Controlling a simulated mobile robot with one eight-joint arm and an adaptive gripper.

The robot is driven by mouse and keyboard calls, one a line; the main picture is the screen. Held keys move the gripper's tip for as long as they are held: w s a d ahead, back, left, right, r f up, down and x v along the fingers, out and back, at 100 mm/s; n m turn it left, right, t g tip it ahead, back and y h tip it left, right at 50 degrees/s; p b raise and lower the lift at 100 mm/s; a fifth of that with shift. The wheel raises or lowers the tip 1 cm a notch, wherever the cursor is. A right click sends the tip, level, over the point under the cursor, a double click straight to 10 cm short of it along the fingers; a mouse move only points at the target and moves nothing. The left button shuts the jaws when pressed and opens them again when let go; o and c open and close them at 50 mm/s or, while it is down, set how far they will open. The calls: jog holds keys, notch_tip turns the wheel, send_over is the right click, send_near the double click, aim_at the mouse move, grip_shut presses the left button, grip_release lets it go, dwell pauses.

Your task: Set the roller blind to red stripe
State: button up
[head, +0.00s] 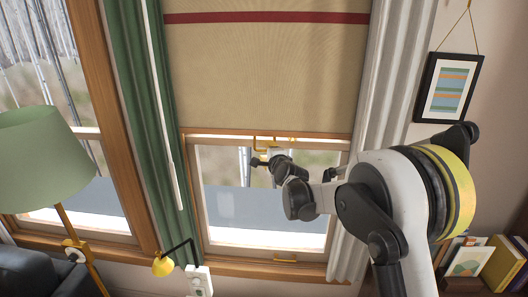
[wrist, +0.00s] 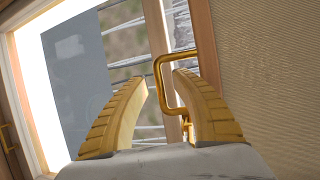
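The beige roller blind (head: 265,75) hangs part way down the window, with a dark red stripe (head: 265,17) across it near the top of the head view. A golden pull handle (head: 262,140) hangs from its wooden bottom bar (head: 320,135). In the wrist view the handle (wrist: 159,75) is a bent loop, and the blind's cloth (wrist: 265,60) fills the right side. My gripper (head: 259,163) is just below the handle. Its two yellow fingers (wrist: 164,80) are apart, with part of the handle showing between their tips. I cannot tell whether they touch it.
A green curtain (head: 143,100) and white rod (head: 163,100) are left of the blind; a pale curtain (head: 388,90) is right. A golden handle (head: 285,261) is on the lower sash.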

grip_shut()
notch_tip(320, 180, up, 25)
jog(key=p, duration=0.9)
jog(key=shift+p, duration=0.4)
grip_release()
send_near(263, 80)
jog(key=v, duration=0.3)
jog(key=shift+w, duration=0.1)
